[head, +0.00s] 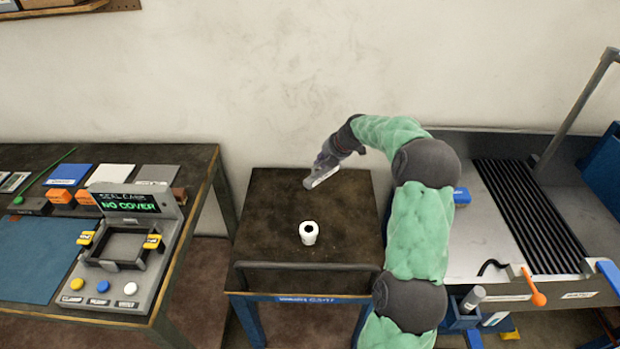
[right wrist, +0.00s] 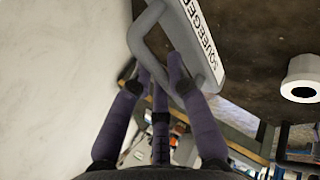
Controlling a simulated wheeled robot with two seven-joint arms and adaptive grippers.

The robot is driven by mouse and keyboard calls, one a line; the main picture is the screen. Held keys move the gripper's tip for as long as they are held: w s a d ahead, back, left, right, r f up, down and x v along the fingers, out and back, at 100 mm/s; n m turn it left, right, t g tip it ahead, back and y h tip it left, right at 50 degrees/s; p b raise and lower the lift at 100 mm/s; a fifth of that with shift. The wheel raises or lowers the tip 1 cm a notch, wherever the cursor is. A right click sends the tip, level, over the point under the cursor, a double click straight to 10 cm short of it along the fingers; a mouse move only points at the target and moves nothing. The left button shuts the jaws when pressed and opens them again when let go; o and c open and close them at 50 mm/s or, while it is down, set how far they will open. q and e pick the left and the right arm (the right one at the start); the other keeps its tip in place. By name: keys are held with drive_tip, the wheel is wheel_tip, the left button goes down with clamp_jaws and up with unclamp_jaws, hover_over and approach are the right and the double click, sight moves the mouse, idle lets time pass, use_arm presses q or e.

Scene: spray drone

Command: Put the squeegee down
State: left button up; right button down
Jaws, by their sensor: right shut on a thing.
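The squeegee (head: 321,177) is a grey tool with a white label, seen in the head view over the back of the small dark cart top (head: 270,215). In the right wrist view the squeegee (right wrist: 205,45) shows its label and a looped grey handle. My right gripper (head: 327,160) is shut on it, with purple fingers around the handle loop; the fingers (right wrist: 162,75) also show in the right wrist view. I cannot tell whether the squeegee touches the cart top. My left gripper is not in view.
A white cylinder with a dark hole (head: 308,238) stands on the cart nearer the front. A rail (head: 305,266) runs along the cart's front edge. A bench with a sealing device (head: 125,250) is at left, a metal sink-like station (head: 480,225) at right. The cart's left side is clear.

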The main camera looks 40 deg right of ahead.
drive_tip(key=shift+s+a+f+b+x, duration=0.15)
drive_tip(key=shift+b+x, duration=0.3)
drive_tip(key=shift+x, duration=1.2)
drive_tip(key=shift+s+a+f+b+x, duration=0.1)
drive_tip(key=shift+s+a+b+x, duration=0.3)
drive_tip(key=shift+x, duration=1.3)
drive_tip(key=shift+w+a+f+b+x, duration=0.1)
drive_tip(key=shift+b+x, duration=0.45)
drive_tip(key=shift+x, duration=1.1)
drive_tip(key=shift+f, duration=0.1)
drive_tip(key=c, duration=1.2)
unclamp_jaws()
drive_tip(key=shift+s, duration=0.1)
drive_tip(key=p+v, duration=0.2)
drive_tip(key=v, duration=1)
